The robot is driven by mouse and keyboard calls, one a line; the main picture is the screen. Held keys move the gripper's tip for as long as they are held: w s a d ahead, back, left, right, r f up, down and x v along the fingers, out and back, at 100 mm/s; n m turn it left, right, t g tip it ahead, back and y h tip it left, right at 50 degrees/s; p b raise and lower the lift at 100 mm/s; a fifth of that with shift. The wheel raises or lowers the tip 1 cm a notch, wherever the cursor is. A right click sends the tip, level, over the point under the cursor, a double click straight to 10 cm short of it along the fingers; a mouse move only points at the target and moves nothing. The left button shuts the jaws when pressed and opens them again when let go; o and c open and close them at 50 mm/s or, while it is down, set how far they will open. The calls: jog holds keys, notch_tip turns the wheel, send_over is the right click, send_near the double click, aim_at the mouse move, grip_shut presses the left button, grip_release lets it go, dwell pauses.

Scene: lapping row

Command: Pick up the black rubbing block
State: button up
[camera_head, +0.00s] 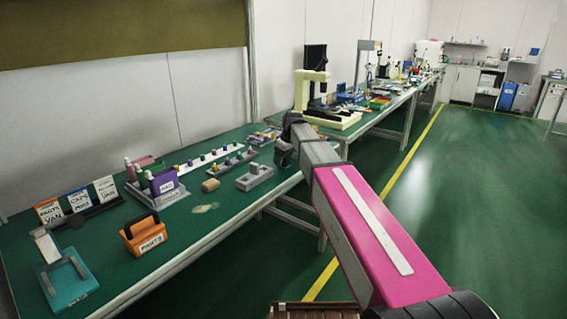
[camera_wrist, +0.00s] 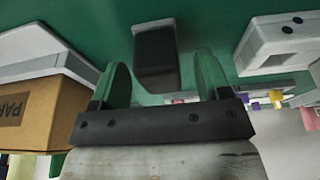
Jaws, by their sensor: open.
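The black rubbing block (camera_wrist: 155,50) shows in the wrist view on the green surface, dark with a smooth top. My gripper (camera_wrist: 162,68) is open, with one pale green finger to the left of the block and the other to its right. The block lies between the fingers or just beyond their tips; I cannot tell how deep. A gap of green shows on each side, so the fingers look apart from it. In the head view my gripper (camera_head: 284,153) is over the right edge of the green bench, and my arm hides much of this spot; the block cannot be told apart there.
In the wrist view a cardboard box (camera_wrist: 40,118) is close on the left and a grey fixture (camera_wrist: 285,45) is on the right. The green bench (camera_head: 225,222) also holds a grey block fixture (camera_head: 254,178), an orange carrier (camera_head: 143,236) and a teal device (camera_head: 70,284).

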jog(key=shift+x, duration=0.8)
jog(key=c, duration=1.1)
jog(key=shift+o, duration=0.2)
jog(key=shift+r, duration=0.15)
jog(key=shift+r, duration=0.65)
notch_tip(320, 180, up, 3)
jog(key=shift+f, duration=0.1)
jog(key=s+a+r, duration=0.6)
jog(key=s+a, duration=0.2)
jog(key=shift+s+r, duration=0.2)
jog(key=shift+r, duration=0.15)
